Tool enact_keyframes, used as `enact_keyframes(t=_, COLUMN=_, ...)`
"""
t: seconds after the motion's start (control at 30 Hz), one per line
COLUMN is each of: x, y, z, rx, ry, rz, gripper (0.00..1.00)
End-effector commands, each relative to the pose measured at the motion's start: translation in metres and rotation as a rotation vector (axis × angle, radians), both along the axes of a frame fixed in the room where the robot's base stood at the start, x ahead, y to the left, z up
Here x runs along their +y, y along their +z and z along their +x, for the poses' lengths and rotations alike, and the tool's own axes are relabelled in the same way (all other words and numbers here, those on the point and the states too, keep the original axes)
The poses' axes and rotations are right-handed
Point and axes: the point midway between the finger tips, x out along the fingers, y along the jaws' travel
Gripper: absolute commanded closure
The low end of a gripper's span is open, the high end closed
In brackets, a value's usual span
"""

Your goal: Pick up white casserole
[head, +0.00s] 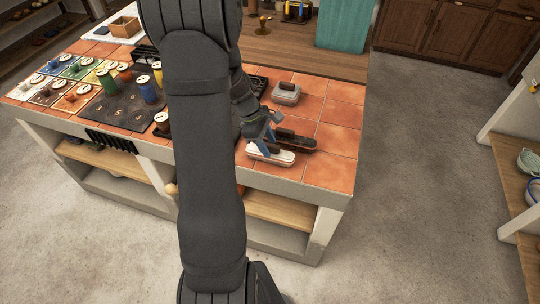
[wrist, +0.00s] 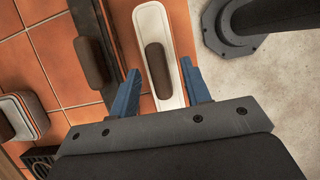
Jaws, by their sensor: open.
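The white casserole (head: 285,158) is a long, narrow dish with a brown handle on top, near the front edge of the tiled counter. In the wrist view the casserole (wrist: 149,22) lies lengthwise in front of my gripper (wrist: 160,68). The two blue fingers stand apart, one on each side of the dish near its closer end, and nothing is gripped. In the head view my gripper (head: 262,136) is over the dish and hides part of it. I cannot tell how far above the dish the fingertips are.
A dark long dish (head: 301,143) with a brown handle lies close beside the casserole. A grey dish (head: 286,92) sits farther back. A dark board (head: 118,108) with several jars is on the left of the counter (head: 335,167). The counter's right front corner is clear.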

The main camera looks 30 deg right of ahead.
Motion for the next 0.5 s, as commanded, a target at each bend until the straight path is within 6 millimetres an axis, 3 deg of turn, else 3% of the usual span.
enact_keyframes(t=0.07, x=0.0001, y=0.0002, z=0.0001, rx=0.000, ry=0.000, rz=0.000, gripper=0.60)
enact_keyframes(t=0.27, x=0.0001, y=0.0004, z=0.0001, rx=0.000, ry=0.000, rz=0.000, gripper=1.00)
enact_keyframes(t=0.5, x=0.0001, y=0.0006, z=0.0003, rx=0.000, ry=0.000, rz=0.000, gripper=1.00)
